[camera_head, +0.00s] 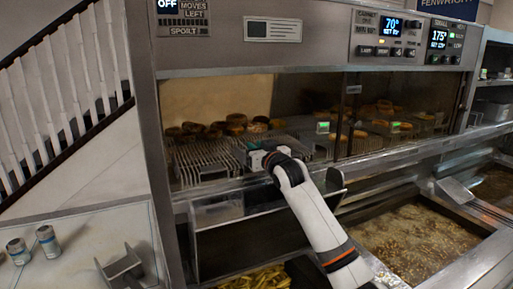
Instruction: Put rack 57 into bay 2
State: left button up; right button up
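A heated cabinet (310,55) holds wire racks behind its glass front. The left wire rack (190,160) carries several round brown pieces at its back. Small green-lit tags show on the racks, one of them (323,127) right of my gripper; I cannot read a rack or bay number on any. My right gripper (262,156) is at the front of the left rack, by a tag, with my white arm reaching up from the lower right. Its fingers are too small and hidden to tell whether they are shut on the rack. My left gripper is not in view.
Fryer vats with bubbling oil (415,240) lie at lower right. A dark metal bin (240,243) hangs below the cabinet, with fries (262,279) beneath. A grey bracket (121,266) and two small cans (47,240) are on the left counter. A stair railing rises at left.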

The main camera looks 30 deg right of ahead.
jog(key=shift+o, duration=0.6)
jog(key=shift+f, duration=0.2)
jog(key=shift+r, duration=0.65)
jog(key=s+b, duration=0.1)
jog(key=s, duration=0.2)
jog(key=s+b, duration=0.1)
jog(key=s, duration=0.3)
jog(key=s+b, duration=0.1)
jog(key=s, duration=0.3)
jog(key=shift+a, duration=0.3)
jog(key=shift+s, duration=0.45)
